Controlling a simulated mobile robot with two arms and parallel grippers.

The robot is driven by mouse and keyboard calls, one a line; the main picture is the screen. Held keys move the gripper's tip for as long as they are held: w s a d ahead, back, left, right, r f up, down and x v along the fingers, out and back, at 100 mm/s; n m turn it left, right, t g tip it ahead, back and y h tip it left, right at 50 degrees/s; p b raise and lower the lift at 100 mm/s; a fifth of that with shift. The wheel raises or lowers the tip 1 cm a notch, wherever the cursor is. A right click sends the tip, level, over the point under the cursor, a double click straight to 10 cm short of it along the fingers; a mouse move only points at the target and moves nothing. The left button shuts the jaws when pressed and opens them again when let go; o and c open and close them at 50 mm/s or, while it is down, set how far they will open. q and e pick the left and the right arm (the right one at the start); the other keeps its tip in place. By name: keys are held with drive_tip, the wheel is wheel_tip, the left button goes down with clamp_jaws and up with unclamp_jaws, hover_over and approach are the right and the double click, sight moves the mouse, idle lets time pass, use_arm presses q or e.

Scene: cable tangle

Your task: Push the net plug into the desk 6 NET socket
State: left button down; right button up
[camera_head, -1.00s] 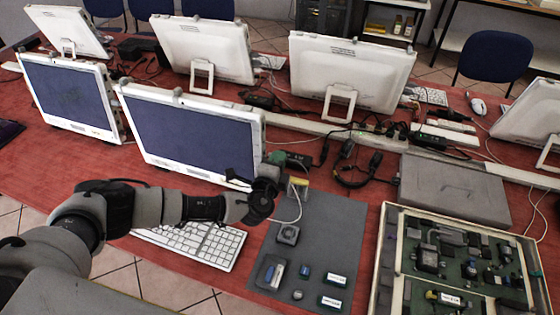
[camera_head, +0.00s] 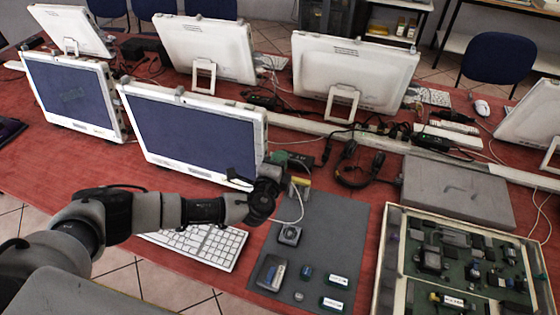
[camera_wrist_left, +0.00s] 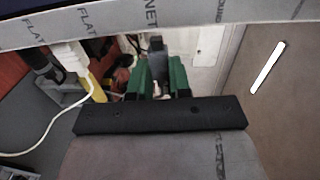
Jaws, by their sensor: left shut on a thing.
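My left gripper (camera_head: 282,160) is low over the desk in front of the near monitor, its fingers largely hidden by the wrist in the head view. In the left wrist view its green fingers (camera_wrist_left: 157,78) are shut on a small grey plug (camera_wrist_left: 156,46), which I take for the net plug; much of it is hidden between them. A pale strip (camera_wrist_left: 190,14) with a NET label crosses the top of that view, and the plug points toward this label. The socket opening is hidden, so I cannot tell whether the plug touches it. My right gripper is out of view.
A white plug (camera_wrist_left: 70,54) with a white cable sits left of the fingers, beside a yellow part (camera_wrist_left: 97,88). A grey mat (camera_head: 318,235) carries several small parts. A keyboard (camera_head: 205,244), grey case (camera_head: 457,190) and tray of electronics (camera_head: 386,270) stand near.

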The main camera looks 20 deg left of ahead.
use_arm(q)
drive_tip(key=shift+w+a+b, duration=0.1)
drive_tip(key=shift+a+b, duration=0.35)
drive_tip(key=shift+a, duration=0.7)
idle(0.4)
drive_tip(key=c, duration=1)
unclamp_jaws()
drive_tip(key=shift+a, duration=0.1)
drive_tip(key=s, duration=0.3)
drive_tip(key=s+b, duration=0.1)
drive_tip(key=s, duration=0.3)
drive_tip(key=s+b, duration=0.1)
drive_tip(key=s, duration=0.2)
drive_tip(key=shift+s+a+r, duration=0.4)
